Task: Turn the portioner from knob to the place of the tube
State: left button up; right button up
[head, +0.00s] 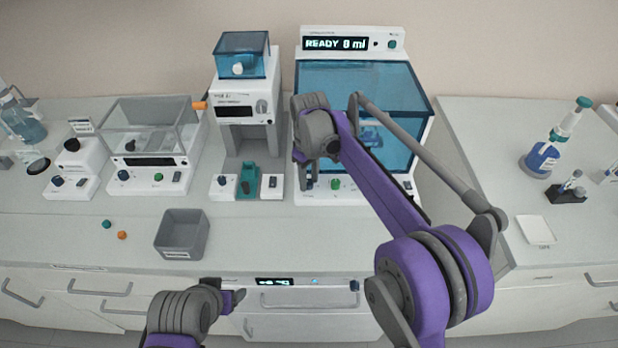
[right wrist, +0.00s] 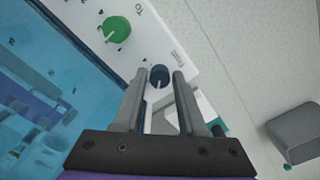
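The portioner (head: 418,88) is the white machine with a blue see-through cover and a display reading "READY 0 ml". Contact is not visible. In the head view my right arm partly hides the panel. Blue shapes show behind the cover; no tube is clear there. My left gripper (head: 238,297) is low at the counter's front.
Left of the portioner stands a white machine (head: 232,98) with a green part at its base. A grey bin (head: 182,235) and a clear-walled box (head: 150,128) are further left. A bottle (head: 545,158) and a small dark rack (head: 567,194) stand at right.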

aim_at(311, 183)
jog(key=shift+o, duration=1.3)
jog(key=shift+r, duration=0.1)
notch_tip(311, 183, up, 11)
jog(key=shift+f+p, duration=0.2)
jog(key=shift+p, duration=0.25)
jog(key=s+d+m+t, duration=0.3)
jog(key=s+d+m, duration=0.2)
jog(key=s+d, duration=0.7)
jog(key=s+d+f+m+t, duration=0.1)
jog(key=s+d+f+m, duration=0.1)
jog(key=s+f, duration=0.4)
jog(key=s+d+f+m+t, duration=0.1)
jog(key=s+d+f+m, duration=0.1)
jog(key=s+f, duration=0.4)
jog(key=s+d, duration=0.1)
jog(key=s, duration=0.4)
jog(key=shift+d+f+t, duration=0.15)
jog(key=shift+d+t, duration=0.15)
